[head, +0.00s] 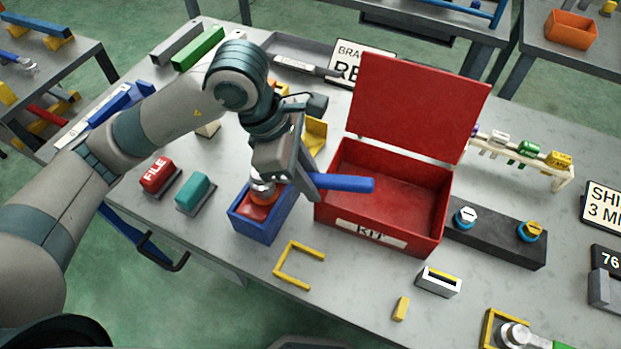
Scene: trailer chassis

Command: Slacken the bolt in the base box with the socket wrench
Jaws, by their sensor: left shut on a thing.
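The blue base box (245,226) with a red inside stands near the table's front edge, left of the red kit box. My left gripper (302,178) is over its right side, shut on the socket wrench. The wrench's blue handle (345,183) sticks out to the right, in front of the red box. A silver and orange round part (263,189) shows at the top of the base box, beside my gripper. The bolt cannot be made out, and I cannot tell whether the socket sits on it. My right gripper is not in view.
The open red kit box (375,236) stands close to the right with its lid (418,105) raised. A yellow bracket outline (281,268) lies in front. Red (160,176) and teal (195,192) blocks stand to the left. A black block with two knobs (497,235) is farther right.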

